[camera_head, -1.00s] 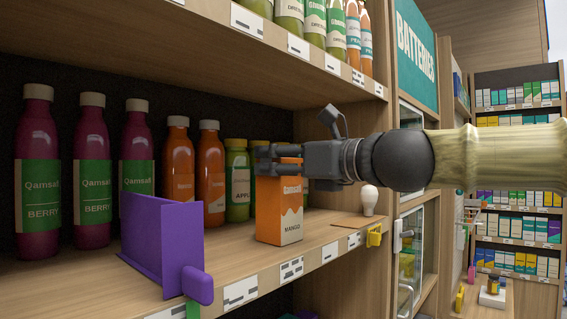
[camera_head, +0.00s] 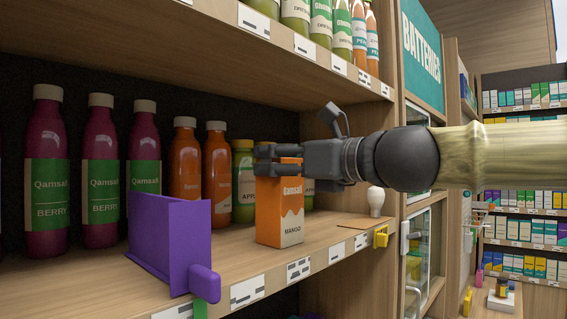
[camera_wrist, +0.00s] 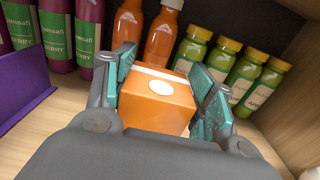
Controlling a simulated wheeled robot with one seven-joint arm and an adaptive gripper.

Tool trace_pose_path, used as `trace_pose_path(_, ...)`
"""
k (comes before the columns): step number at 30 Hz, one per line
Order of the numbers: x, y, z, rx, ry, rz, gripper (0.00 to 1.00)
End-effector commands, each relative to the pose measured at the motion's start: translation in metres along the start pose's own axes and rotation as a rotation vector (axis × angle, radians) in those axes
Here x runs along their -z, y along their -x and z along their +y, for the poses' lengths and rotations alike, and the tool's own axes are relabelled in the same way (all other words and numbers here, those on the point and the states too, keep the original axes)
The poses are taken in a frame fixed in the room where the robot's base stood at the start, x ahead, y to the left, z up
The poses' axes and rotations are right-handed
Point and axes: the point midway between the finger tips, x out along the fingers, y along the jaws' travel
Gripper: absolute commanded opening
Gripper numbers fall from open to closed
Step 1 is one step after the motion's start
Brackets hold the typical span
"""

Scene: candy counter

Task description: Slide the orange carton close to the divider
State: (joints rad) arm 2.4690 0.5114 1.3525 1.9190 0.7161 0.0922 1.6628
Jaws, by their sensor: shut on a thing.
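The orange carton (camera_head: 280,212), labelled mango, stands upright on the wooden shelf near its front edge. My gripper (camera_head: 280,160) reaches in from the right and is shut on the upper part of the carton. In the wrist view the carton (camera_wrist: 157,103) sits between the teal pads of my gripper (camera_wrist: 165,90). The purple divider (camera_head: 172,240) stands on the shelf to the left of the carton, with a clear gap between them. The divider also shows at the left of the wrist view (camera_wrist: 22,88).
Berry bottles (camera_head: 47,170), orange bottles (camera_head: 217,170) and green bottles (camera_wrist: 228,72) stand in a row behind. A white bulb-shaped item (camera_head: 376,200) stands to the right. A yellow clip (camera_head: 380,237) is on the shelf edge. Bare shelf lies between divider and carton.

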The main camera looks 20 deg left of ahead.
Motion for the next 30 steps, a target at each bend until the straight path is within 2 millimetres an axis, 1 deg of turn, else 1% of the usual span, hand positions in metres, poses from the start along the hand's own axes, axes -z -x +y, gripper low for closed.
trace_pose_path(21, 0.000, 0.000, 0.022, -0.001, 0.001, -0.001, 0.23)
trace_pose_path(30, -0.001, 0.000, 0.024, 0.000, 0.001, -0.001, 0.23)
